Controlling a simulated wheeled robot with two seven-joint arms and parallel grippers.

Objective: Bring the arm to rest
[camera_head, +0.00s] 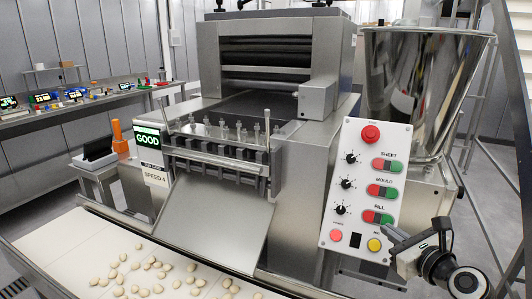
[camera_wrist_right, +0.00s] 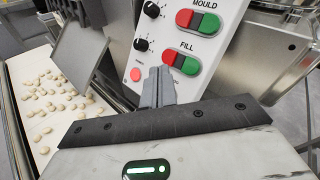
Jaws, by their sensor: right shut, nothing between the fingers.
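My right gripper (camera_head: 392,236) is at the lower right of the head view, beside the lower right corner of the white control panel (camera_head: 339,186). Its fingers (camera_wrist_right: 158,86) are together with nothing between them in the right wrist view. There they overlap the lower part of the panel, just left of the red and green FILL buttons (camera_wrist_right: 181,63). I cannot tell whether the fingertips touch the panel. In the head view the yellow button (camera_head: 374,245) shows just left of the fingertips. My left gripper is not in view.
A steel pasta machine (camera_head: 262,50) fills the middle, with a steel hopper (camera_head: 425,90) at right. A white conveyor (camera_head: 75,240) carries several small pasta pieces (camera_head: 160,270). Open floor shows at the far right.

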